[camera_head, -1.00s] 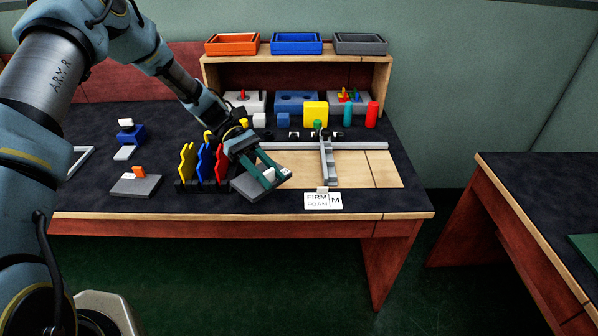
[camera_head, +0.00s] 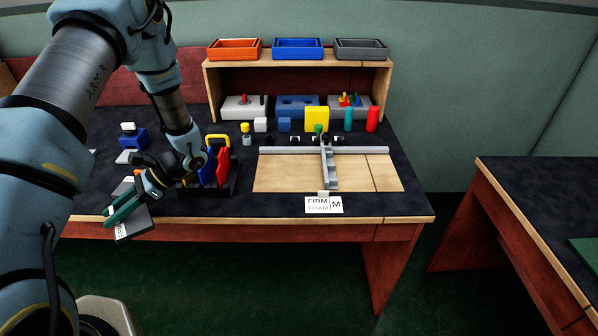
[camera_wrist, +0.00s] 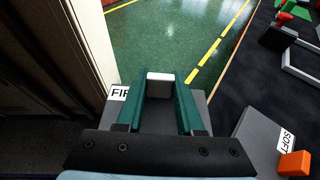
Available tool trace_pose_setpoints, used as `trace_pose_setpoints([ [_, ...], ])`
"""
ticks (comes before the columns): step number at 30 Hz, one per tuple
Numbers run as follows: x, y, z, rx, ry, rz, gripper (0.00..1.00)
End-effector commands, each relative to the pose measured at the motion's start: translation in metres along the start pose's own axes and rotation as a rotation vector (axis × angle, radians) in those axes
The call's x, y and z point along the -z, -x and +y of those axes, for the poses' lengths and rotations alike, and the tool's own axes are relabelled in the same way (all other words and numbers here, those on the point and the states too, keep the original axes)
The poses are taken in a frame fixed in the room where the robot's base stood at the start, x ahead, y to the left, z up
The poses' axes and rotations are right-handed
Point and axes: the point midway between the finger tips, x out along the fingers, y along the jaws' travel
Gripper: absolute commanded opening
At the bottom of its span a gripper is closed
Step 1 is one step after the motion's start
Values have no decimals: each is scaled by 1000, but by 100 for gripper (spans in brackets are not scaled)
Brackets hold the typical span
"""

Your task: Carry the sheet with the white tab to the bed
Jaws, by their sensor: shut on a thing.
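My gripper (camera_head: 122,208) is shut on the white tab (camera_wrist: 160,77) of a grey sheet (camera_head: 136,226). The tab sits between the green fingers in the wrist view, and the sheet's label starting "FIR" (camera_wrist: 119,93) shows left of them. The sheet is held at the table's front left edge, partly out past it. The pale wooden bed (camera_head: 283,176), with a grey fence (camera_head: 280,150) and a grey cross bar (camera_head: 328,170), lies well to the right of my gripper. No sheet lies on it.
A grey sheet labelled "SOFT" (camera_wrist: 262,139) with an orange tab (camera_wrist: 294,163) lies beside my gripper. The rack with red, blue and yellow upright pieces (camera_head: 222,168) stands between gripper and bed. A "FIRM FOAM M" card (camera_head: 323,205) is at the bed's front edge.

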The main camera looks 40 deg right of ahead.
Motion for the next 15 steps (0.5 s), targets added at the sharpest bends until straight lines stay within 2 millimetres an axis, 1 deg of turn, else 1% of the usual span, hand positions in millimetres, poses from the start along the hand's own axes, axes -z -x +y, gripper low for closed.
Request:
trace_pose_setpoints([
  [1, -7, -14, -5, 77, -39, -5, 0],
  [3, -12, -30, -13, 171, -78, -4, 0],
  [6, -16, -46, -20, 269, -116, -4, 0],
  [9, -18, -57, -24, 333, -141, -3, 0],
  [15, -20, -72, -25, 418, -173, 0, 0],
])
